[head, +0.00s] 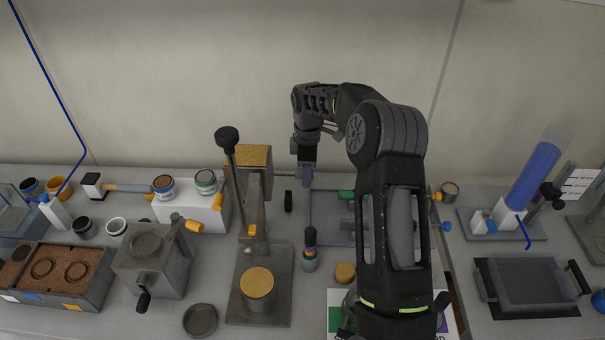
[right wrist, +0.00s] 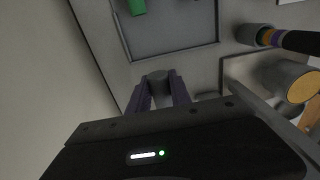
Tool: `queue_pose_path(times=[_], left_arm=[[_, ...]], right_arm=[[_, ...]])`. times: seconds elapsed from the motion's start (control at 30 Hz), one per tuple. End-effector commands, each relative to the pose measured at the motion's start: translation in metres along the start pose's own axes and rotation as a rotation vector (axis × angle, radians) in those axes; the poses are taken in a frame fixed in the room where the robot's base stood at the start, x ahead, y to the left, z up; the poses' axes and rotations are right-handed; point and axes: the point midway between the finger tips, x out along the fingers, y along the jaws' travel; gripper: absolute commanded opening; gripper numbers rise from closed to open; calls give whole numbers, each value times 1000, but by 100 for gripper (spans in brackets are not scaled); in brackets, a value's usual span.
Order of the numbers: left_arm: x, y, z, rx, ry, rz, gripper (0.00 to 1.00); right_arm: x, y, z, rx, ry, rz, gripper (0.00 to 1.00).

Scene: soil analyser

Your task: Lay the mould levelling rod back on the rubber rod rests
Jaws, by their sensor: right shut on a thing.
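My right gripper (head: 306,177) points down at the back of the bench, near the wall, left of the grey tray. Its purple fingers are shut on a grey rod-like piece, which shows between the fingertips in the right wrist view (right wrist: 158,79). I take it for the levelling rod; most of it is hidden. A small upright black piece (head: 288,201) stands just left of and below the gripper in the head view; it may be a rubber rod rest, but I cannot tell. No second rest can be made out. My left gripper is not in view.
The shallow grey tray (head: 330,232) lies right of the gripper, partly behind my right arm. A press with a tall lever (head: 252,195) stands close to its left. The wall is close behind.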

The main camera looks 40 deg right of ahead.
Motion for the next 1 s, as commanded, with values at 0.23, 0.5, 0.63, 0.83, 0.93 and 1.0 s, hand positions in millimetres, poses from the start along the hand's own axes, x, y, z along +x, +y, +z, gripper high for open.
queue_pose_path(times=[0.23, 0.5, 0.63, 0.83, 0.93, 1.0], left_arm=[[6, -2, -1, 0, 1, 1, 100], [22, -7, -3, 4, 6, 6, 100], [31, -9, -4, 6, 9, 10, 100], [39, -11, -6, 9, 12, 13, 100], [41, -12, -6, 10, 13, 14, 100], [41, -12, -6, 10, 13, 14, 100]], right_arm=[[4, 0, 3, 1, 8, 5, 0], [34, 0, 4, 1, 7, 4, 0], [49, 0, 4, 1, 7, 4, 0], [66, 0, 4, 1, 7, 5, 0], [69, 0, 4, 0, 7, 5, 0], [70, 0, 4, 0, 7, 5, 0]])
